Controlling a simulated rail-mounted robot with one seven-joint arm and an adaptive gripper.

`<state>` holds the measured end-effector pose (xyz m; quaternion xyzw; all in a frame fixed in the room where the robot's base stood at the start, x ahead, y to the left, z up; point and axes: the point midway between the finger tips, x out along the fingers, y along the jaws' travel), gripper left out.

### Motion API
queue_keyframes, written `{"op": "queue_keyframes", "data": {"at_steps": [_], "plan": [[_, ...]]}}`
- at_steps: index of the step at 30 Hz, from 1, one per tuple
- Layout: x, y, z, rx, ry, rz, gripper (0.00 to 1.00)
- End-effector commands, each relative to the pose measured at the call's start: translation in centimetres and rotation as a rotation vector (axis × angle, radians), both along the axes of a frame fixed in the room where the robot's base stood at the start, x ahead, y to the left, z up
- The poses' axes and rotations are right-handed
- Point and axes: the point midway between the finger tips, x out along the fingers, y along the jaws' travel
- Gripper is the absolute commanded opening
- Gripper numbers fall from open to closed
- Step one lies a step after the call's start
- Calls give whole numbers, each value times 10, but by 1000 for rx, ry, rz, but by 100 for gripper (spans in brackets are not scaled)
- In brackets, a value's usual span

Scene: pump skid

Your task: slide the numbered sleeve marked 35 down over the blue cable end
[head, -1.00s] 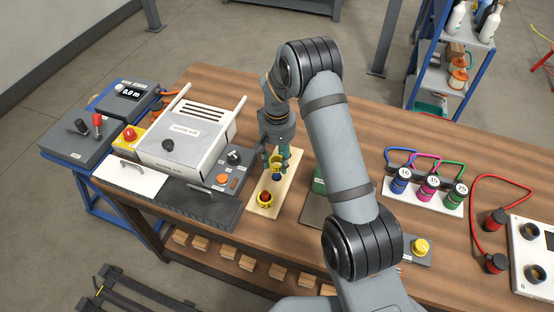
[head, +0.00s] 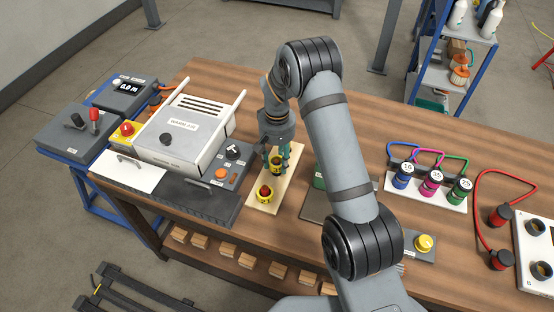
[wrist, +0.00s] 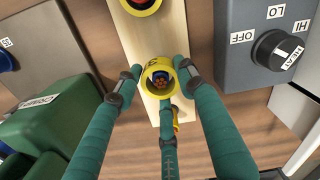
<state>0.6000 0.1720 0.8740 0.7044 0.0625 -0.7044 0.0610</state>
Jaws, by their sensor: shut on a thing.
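My gripper (head: 277,157) has its teal fingers closed around a yellow sleeve (head: 276,171) above the pale board (head: 291,165). In the wrist view the sleeve (wrist: 147,84) is seen end-on between the fingertips, its dark marking too small to read. A red cable end (head: 265,190) in another yellow sleeve (head: 264,198) stands nearer on the board.
A control box (head: 232,153) with a knob stands left of the board. A green block (head: 319,183) is on the right, partly behind my arm. Blue, magenta and green plugs (head: 431,183) stand farther right. A small yellow-orange piece (wrist: 177,120) shows behind a finger.

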Motion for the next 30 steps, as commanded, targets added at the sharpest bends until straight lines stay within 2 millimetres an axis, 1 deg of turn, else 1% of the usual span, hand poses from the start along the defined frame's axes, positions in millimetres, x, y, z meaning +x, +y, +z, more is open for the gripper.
{"op": "queue_keyframes", "data": {"at_steps": [16, 27, 28, 30], "plan": [[0, 0, -18, 0, 0, 0, 22], [0, 0, -19, 0, 0, 0, 22], [0, 0, -19, 0, 0, 0, 41], [0, 0, -19, 0, 0, 0, 45]]}}
